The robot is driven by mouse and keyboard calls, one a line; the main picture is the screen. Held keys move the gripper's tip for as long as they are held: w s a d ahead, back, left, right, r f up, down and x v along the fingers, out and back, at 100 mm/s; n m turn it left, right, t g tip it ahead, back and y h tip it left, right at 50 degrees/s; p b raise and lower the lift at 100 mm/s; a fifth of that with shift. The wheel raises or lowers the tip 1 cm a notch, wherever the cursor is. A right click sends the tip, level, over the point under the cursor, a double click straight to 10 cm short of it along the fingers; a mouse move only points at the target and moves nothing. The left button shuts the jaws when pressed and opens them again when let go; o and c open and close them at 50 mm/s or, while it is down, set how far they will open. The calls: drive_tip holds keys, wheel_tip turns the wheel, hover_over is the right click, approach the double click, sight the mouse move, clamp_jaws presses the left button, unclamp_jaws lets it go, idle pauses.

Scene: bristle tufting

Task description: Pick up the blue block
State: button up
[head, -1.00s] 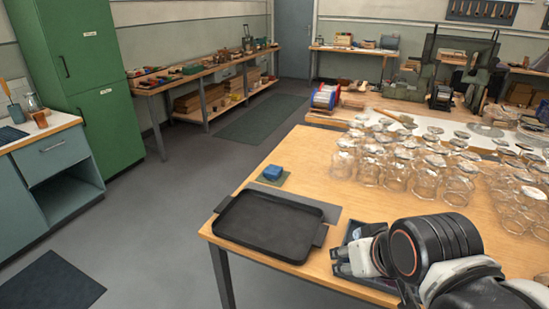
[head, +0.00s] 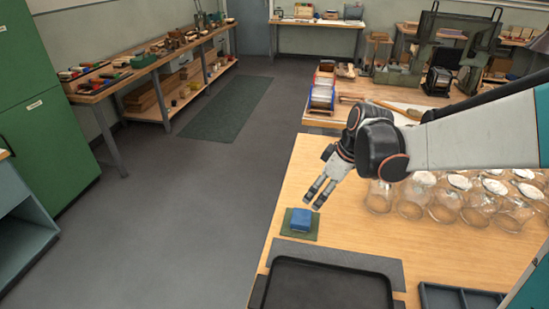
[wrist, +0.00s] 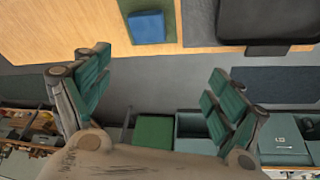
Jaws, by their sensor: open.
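The blue block (head: 301,219) sits on a small green mat (head: 287,235) near the left edge of the wooden table. It also shows in the wrist view (wrist: 147,27), on its green mat at the top, beyond and between my fingers. My gripper (head: 318,193) is a short way above and beyond the block in the head view, pointing down toward it. In the wrist view my two green-padded fingers (wrist: 155,88) are spread wide apart with nothing between them.
A black tray (head: 326,290) lies on a grey strip (head: 335,256) just in front of the block. Several glass jars (head: 447,203) stand to the right, under my arm. A compartment tray (head: 455,299) is at the front right. The table's left edge is close to the block.

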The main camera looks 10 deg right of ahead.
drive_tip(key=w+d+f+n+g+y+p, duration=0.1)
drive_tip(key=w+d+f+n+p, duration=0.15)
drive_tip(key=w+f+n, duration=0.35)
drive_tip(key=m+b, duration=0.2)
drive_tip(key=b, duration=0.1)
approach(302, 216)
drive_tip(key=shift+g, duration=0.3)
drive_tip(key=x, duration=0.5)
drive_tip(key=shift+w+d, duration=0.1)
drive_tip(key=shift+d, duration=0.25)
drive_tip(key=shift+y, duration=0.3)
drive_tip(key=shift+a+b+x, duration=0.1)
drive_tip(key=shift+b+x, duration=0.65)
drive_tip(key=shift+x, duration=0.6)
drive_tip(key=shift+a+b+x, duration=0.15)
drive_tip(key=shift+b+x, duration=0.55)
drive_tip(key=shift+x, duration=0.7)
drive_tip(key=shift+r, duration=0.2)
drive_tip(key=c, duration=1.2)
